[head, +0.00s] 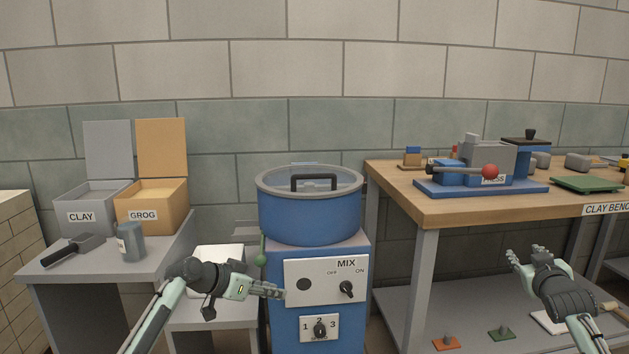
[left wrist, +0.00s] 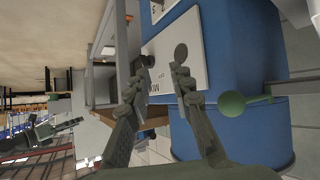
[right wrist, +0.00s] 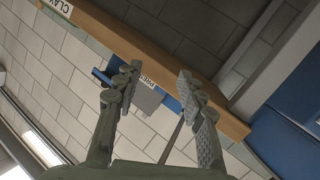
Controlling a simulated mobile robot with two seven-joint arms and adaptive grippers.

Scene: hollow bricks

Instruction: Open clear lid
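The clear lid (head: 340,184) lies closed on top of the blue mixer drum (head: 309,219), with a dark handle (head: 313,177) across it. The drum sits on a blue base with a white MIX panel (head: 326,282). My left gripper (head: 281,291) is in front of the panel's left edge, below the lid. Its fingers are apart and empty in the left wrist view (left wrist: 158,78), with the panel behind them. My right gripper (head: 524,255) is in front of the clay bench, far right of the lid. Its fingers are apart and empty in the right wrist view (right wrist: 158,72).
A green-knobbed lever (head: 261,259) is at the mixer's left side. A grey table at left holds the CLAY box (head: 82,216), the GROG box (head: 143,215), a scoop and a jar. The wooden bench (head: 470,206) at right carries a blue press with a red-knobbed lever (head: 489,171).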

